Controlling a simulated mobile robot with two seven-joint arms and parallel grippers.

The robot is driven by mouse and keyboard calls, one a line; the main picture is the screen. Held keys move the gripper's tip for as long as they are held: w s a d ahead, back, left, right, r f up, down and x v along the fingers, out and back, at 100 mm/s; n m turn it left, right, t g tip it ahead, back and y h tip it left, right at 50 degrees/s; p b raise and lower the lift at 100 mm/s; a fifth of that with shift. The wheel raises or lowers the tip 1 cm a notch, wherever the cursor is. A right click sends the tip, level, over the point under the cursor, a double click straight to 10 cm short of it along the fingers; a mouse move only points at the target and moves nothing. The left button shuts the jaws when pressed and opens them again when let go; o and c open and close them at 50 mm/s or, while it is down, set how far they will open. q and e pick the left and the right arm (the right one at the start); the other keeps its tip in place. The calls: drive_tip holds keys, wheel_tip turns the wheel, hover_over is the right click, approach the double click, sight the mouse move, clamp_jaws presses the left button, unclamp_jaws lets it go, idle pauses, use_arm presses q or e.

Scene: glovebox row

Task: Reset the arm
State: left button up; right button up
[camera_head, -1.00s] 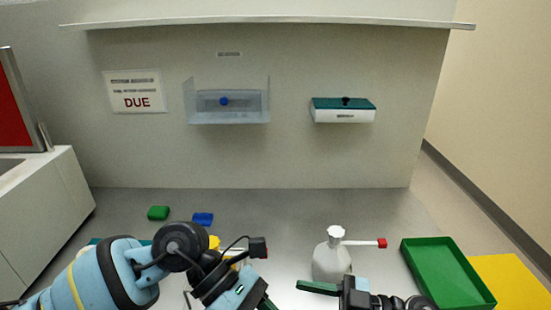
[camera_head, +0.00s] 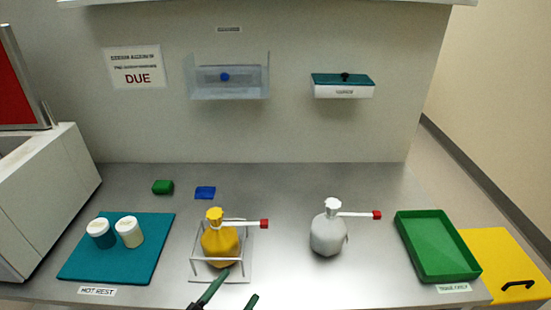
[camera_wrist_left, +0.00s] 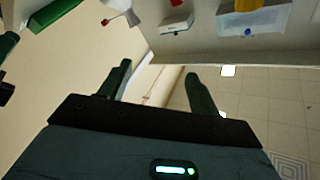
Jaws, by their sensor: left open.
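My left gripper (camera_head: 230,295) shows at the bottom edge of the head view, in front of the wire stand with the yellow bottle. Its two dark green fingers are apart with nothing between them. They also show apart and empty in the left wrist view (camera_wrist_left: 158,88). Most of my left arm is out of the head view. My right gripper does not show in the head view. Dark green and black parts at the left edge of the wrist view (camera_wrist_left: 6,60) look like part of it, but its jaws cannot be made out.
The yellow bottle (camera_head: 220,245) stands in a wire stand (camera_head: 240,272). A white bottle (camera_head: 327,235) stands to its right, then a green tray (camera_head: 440,270). Two white-lidded jars (camera_head: 129,232) stand on a teal mat (camera_head: 110,272). The bench between the bottles is clear.

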use_arm(q)
drive_tip(key=s+a+f+n+g+y, duration=0.4)
drive_tip(key=s+a+f+n, duration=0.2)
drive_tip(key=s+f, duration=0.4)
drive_tip(key=s+a+f+n+g+y, duration=0.4)
drive_tip(key=s+a+f+n, duration=0.2)
drive_tip(key=s+f, duration=0.4)
drive_tip(key=shift+s+f+y+p, duration=0.3)
drive_tip(key=shift+f+p, duration=0.05)
drive_tip(key=shift+f, duration=0.6)
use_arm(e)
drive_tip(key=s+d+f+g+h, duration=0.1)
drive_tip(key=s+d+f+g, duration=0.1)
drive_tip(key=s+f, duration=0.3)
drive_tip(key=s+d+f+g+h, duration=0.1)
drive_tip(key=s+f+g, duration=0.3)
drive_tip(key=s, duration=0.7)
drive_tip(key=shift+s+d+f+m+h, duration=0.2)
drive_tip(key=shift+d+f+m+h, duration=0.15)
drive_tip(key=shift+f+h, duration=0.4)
